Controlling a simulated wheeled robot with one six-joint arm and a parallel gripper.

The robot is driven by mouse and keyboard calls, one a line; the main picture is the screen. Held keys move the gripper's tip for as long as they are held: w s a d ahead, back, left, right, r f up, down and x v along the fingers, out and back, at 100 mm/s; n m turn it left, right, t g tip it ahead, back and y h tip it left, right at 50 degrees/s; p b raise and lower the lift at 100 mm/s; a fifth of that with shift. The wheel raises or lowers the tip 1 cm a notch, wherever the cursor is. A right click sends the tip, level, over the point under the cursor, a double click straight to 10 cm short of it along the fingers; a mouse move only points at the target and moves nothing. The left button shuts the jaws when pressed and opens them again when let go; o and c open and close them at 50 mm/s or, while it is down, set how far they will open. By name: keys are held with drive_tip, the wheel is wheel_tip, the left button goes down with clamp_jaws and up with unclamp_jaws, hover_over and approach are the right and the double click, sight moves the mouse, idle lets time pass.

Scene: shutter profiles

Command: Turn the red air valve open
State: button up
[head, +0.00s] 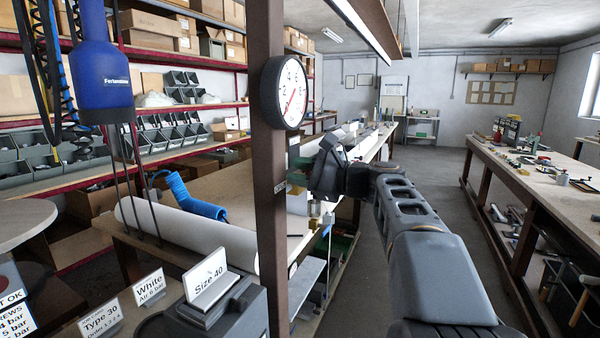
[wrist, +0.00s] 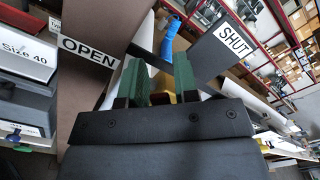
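In the wrist view a brass-yellow part (wrist: 162,91) shows between the green fingers of my gripper (wrist: 160,72), with an OPEN label (wrist: 89,53) to the left and a SHUT label (wrist: 235,42) to the right. The fingers stand apart with a visible gap, and no held thing can be made out. In the head view my gripper (head: 300,164) is beside the brown post, partly hidden by it. A brass fitting (head: 314,209) shows below it. No red handle can be made out in either view, so its position cannot be told.
The brown post (head: 268,190) carries a round dial gauge (head: 284,92) above my gripper. A grey aisle floor (head: 415,165) is open to the right.

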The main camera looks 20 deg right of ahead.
drive_tip(key=shift+o, duration=1.2)
drive_tip(key=shift+d, duration=0.1)
drive_tip(key=v, duration=1.3)
drive_tip(key=shift+s+d+b, duration=0.2)
drive_tip(key=shift+s+b, duration=0.1)
drive_tip(key=shift+s, duration=0.05)
